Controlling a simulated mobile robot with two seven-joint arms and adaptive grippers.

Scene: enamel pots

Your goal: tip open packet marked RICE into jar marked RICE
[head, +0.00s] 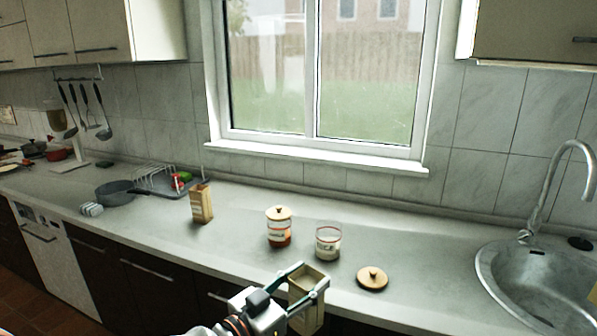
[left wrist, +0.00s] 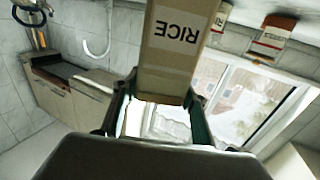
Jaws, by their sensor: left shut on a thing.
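My left gripper (head: 310,279) is shut on a tan packet (head: 306,316), held in front of the counter edge and roughly upright. In the left wrist view the packet (left wrist: 168,76) shows a white label reading RICE, upside down. An open glass jar (head: 328,243) with pale contents and a red-edged label stands on the counter, beyond the packet and slightly right; its label is too small to read. A wooden lid (head: 372,278) lies flat to the right of this jar. My right gripper is not in view.
A lidded jar (head: 279,230) with orange-red contents stands just left of the open jar. Another tan packet (head: 201,204) stands further left, near a dish rack (head: 155,180) and a grey pan (head: 116,193). The sink (head: 535,285) is at right. Counter between lid and sink is clear.

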